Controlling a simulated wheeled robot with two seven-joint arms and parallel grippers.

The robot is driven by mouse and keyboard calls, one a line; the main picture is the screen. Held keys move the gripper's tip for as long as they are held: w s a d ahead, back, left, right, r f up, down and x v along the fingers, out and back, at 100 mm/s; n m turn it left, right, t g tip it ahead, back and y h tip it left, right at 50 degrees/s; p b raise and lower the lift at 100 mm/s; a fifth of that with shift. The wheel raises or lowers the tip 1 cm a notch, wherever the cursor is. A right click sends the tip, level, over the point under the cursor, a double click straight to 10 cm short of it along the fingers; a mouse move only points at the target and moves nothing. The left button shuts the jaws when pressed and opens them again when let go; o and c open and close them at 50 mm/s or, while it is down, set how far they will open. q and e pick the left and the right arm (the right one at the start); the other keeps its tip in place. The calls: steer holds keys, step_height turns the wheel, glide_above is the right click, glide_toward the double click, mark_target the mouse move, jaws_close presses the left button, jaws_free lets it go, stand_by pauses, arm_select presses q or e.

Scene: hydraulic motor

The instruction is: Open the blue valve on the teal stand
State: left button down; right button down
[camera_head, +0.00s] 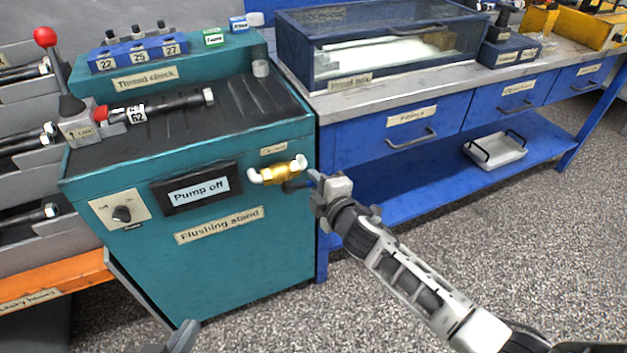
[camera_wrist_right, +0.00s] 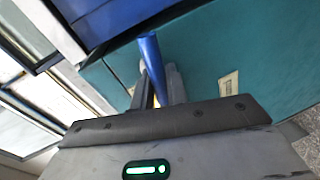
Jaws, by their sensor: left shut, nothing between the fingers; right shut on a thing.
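The teal flushing stand (camera_head: 240,265) is at the left in the head view, its display (camera_head: 194,190) reading "Pump off". A brass valve (camera_head: 270,174) with pale ends sticks out at the upper right of its front. Its blue handle (camera_wrist_right: 151,52) runs up between my right fingers in the right wrist view. My right gripper (camera_head: 318,186) is shut on this handle, just right of the brass body. The gripper hides much of the handle in the head view. My left gripper (camera_head: 183,338) is shut and empty at the bottom edge, only partly in view.
A black knob (camera_head: 122,213) is left of the display. A hose fitting (camera_head: 160,106) lies on the stand's ribbed top beside a red-balled lever (camera_head: 45,38). A blue workbench (camera_head: 375,150) with drawers stands close on the right. The floor (camera_head: 500,240) in front is clear.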

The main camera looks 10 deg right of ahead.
steer(key=shift+r+n+h+p, duration=0.3)
steer(key=shift+r+n+p, duration=0.15)
steer(key=shift+r+n, duration=0.2)
arm_select(q)
steer(key=shift+r, duration=0.25)
steer(key=shift+f, duration=0.1)
arm_select(e)
steer(key=shift+n, duration=0.25)
arm_select(q)
steer(key=shift+w, duration=0.15)
arm_select(e)
steer(key=c, duration=1.5)
jaws_free()
steer(key=shift+o, duration=0.2)
arm_select(q)
steer(key=shift+r, duration=0.2)
arm_select(e)
steer(key=shift+s, duration=0.1)
steer(key=shift+s+d, duration=0.1)
steer(key=shift+s, duration=0.15)
arm_select(q)
steer(key=shift+r+p, duration=0.15)
steer(key=shift+p, duration=0.7)
arm_select(e)
steer(key=v, duration=1.5)
